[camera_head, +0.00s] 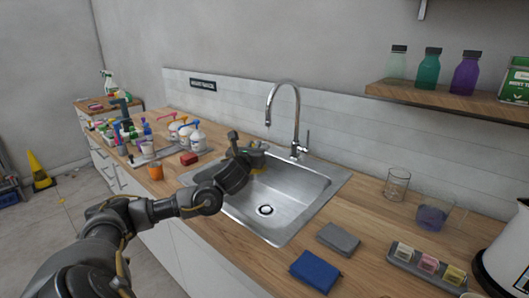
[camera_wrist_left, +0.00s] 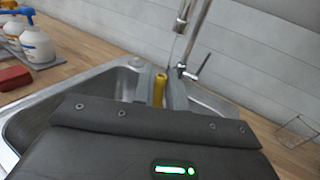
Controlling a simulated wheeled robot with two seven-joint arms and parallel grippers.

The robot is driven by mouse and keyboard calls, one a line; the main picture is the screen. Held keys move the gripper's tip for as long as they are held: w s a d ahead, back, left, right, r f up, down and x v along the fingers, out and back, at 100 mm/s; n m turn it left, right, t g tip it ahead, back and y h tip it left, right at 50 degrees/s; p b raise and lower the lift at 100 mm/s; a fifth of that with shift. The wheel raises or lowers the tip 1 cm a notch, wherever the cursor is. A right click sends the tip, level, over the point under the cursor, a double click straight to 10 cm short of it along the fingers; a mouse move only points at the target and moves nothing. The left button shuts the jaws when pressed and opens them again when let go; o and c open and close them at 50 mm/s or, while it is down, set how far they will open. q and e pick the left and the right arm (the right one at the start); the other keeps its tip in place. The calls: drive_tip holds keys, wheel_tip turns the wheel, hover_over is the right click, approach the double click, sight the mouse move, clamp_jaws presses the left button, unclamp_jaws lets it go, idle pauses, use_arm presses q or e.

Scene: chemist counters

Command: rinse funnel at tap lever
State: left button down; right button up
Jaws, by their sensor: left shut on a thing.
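My left gripper (camera_head: 261,158) reaches over the left back part of the steel sink (camera_head: 288,205). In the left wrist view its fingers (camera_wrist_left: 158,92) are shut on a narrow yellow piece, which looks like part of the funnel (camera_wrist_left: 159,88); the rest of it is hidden. The chrome tap (camera_head: 296,110) arches over the sink from the back rim, and its spout end (camera_wrist_left: 183,20) is beyond the fingers. The tap lever (camera_head: 307,141) is at the right of the tap's base and also shows in the left wrist view (camera_wrist_left: 203,66). My right gripper is out of view.
Several pump bottles (camera_head: 197,137) and a red block (camera_head: 189,158) stand left of the sink. A grey sponge (camera_head: 338,239), a blue cloth (camera_head: 315,271), a glass (camera_head: 397,184) and a tray of small boxes (camera_head: 428,267) are right of it.

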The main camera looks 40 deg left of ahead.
use_arm(q)
drive_tip(key=shift+s+r, duration=0.1)
drive_tip(key=s+d+r, duration=0.1)
drive_tip(key=s+r, duration=0.2)
drive_tip(key=s, duration=0.1)
drive_tip(key=shift+s+d+r+b, duration=0.15)
drive_tip(key=shift+s+r+b, duration=0.15)
drive_tip(key=shift+r, duration=0.05)
idle(0.4)
